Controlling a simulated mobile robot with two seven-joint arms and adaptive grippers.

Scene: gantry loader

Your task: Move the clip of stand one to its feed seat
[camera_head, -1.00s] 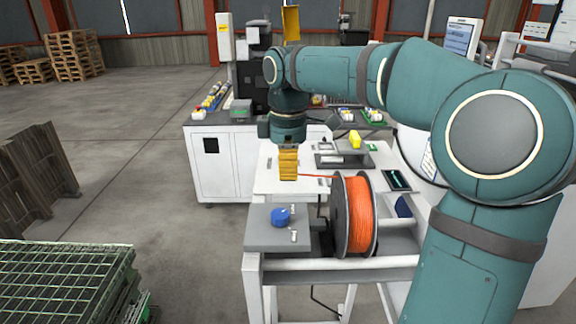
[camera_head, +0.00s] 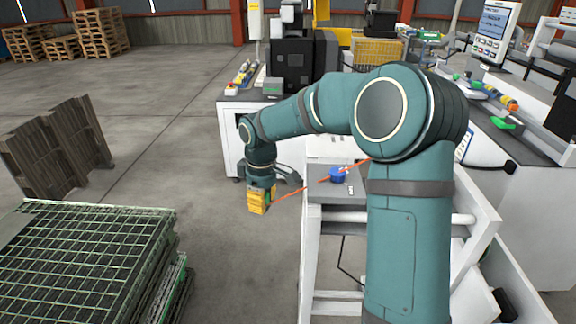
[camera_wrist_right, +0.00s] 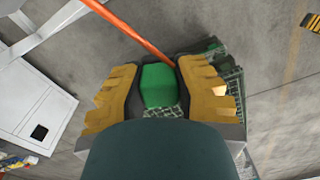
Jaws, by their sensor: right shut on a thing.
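My right gripper (camera_head: 258,208) hangs over the open floor, left of the white stand (camera_head: 312,240). Its yellow fingers are shut on a green clip (camera_wrist_right: 159,86), which sits between them in the wrist view. An orange strand (camera_head: 318,179) runs from the gripper up and right until my arm hides it; it also shows in the wrist view (camera_wrist_right: 135,32). The stand's grey top plate (camera_head: 318,190) carries a blue knob (camera_head: 337,175). The spool is hidden behind my right arm. I cannot pick out the feed seat. My left gripper is out of view.
A green wire crate (camera_head: 90,250) stands at the lower left, and wooden pallets (camera_head: 55,150) lean behind it. A white machine bench (camera_head: 232,130) stands behind the gripper. A bench with a green part (camera_head: 508,122) is at right. The floor between is clear.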

